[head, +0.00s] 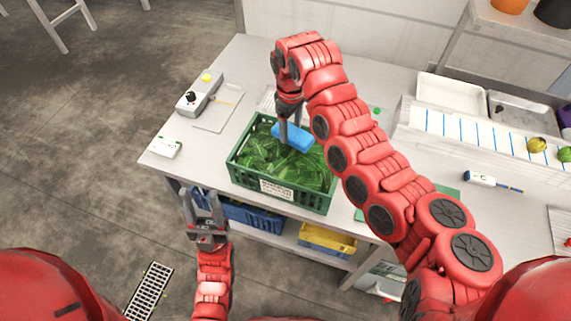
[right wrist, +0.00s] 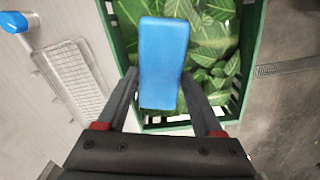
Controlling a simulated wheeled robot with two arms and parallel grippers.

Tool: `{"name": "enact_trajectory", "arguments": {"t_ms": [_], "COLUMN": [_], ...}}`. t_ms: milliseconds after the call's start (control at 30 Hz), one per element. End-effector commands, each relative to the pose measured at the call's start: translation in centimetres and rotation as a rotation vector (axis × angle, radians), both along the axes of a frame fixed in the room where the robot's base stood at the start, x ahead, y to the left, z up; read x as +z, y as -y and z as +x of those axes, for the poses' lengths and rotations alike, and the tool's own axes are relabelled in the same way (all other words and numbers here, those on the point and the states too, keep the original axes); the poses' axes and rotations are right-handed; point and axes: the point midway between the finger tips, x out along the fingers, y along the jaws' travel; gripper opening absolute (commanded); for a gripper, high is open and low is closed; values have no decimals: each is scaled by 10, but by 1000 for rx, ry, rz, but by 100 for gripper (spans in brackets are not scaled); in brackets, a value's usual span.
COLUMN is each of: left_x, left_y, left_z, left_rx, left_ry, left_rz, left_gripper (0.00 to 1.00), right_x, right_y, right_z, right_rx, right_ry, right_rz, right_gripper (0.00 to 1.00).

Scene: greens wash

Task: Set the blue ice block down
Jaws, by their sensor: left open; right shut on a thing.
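The blue ice block (head: 293,136) is held above the green crate (head: 248,180) of leaves, toward its back edge. My right gripper (head: 290,140) points down and is shut on the block. In the right wrist view the blue ice block (right wrist: 163,60) lies between the two fingers, with the leaves (right wrist: 212,50) and the green crate (right wrist: 247,60) below it. Whether the block touches the leaves is hard to tell. My left gripper (head: 203,205) is open and empty, in front of the table's front edge, left of the crate.
A grey control box (head: 200,93) and a small white device (head: 165,147) are on the left of the table. White trays (head: 450,95) stand at the back right. A thermometer-like tool (head: 490,182) lies on the right. Blue (head: 250,215) and yellow (head: 327,241) bins sit on the lower shelf.

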Motion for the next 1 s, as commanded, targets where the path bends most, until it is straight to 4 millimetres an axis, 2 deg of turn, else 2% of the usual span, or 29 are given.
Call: {"name": "enact_trajectory", "arguments": {"t_ms": [33,100,267,367,600,767,900,1000], "left_x": [6,10,14,19,37,45,51,51], "left_y": [0,0,0,0,0,0,0,0], "left_z": [0,0,0,0,0,0,0,0], "left_rx": [0,0,0,0,0,0,0,0], "left_ry": [0,0,0,0,0,0,0,0], "left_rz": [0,0,0,0,0,0,0,0], "left_gripper": [50,50,50,50,50,50,50,50], "right_x": [-2,-6,-16,-27,-68,-85,-107,-114], "right_y": [-13,-26,-42,-44,-42,-41,-42,-42], "right_z": [-7,-15,-26,-28,-28,-27,-27,-27], "right_rx": [63,142,247,262,261,259,261,258], "right_ry": [-6,-6,-13,-13,-13,-13,-13,-11], "right_rz": [7,10,13,13,9,8,7,10], "right_gripper": [3,3,3,3,3,3,3,3]}}
